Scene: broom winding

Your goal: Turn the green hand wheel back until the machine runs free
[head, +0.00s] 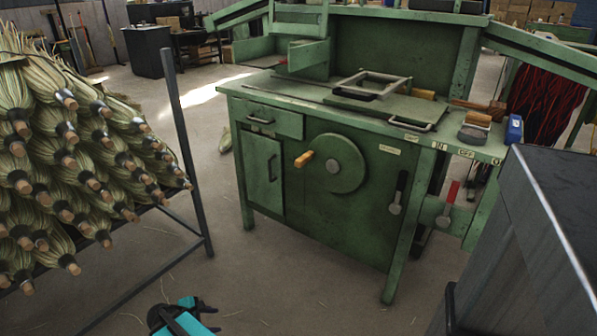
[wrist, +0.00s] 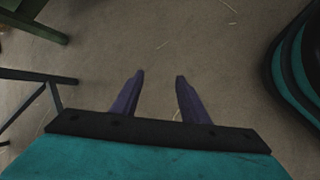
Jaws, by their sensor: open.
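The green hand wheel (head: 334,163) is a round disc on the front panel of the green machine (head: 375,190) in the head view. Its wooden handle (head: 304,159) sticks out at the wheel's left side. My gripper (head: 205,306) shows at the bottom of the head view, low over the floor and well short of the machine. In the wrist view my gripper (wrist: 159,74) has its two dark fingers apart, with only bare floor between them. The wheel is not in the wrist view.
A rack of broom heads (head: 70,160) stands at the left, with a dark metal post (head: 185,140) at its corner. A dark cabinet (head: 545,240) stands at the near right. Two levers, one red-handled (head: 450,200), sit right of the wheel. Open floor (head: 300,275) lies before the machine.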

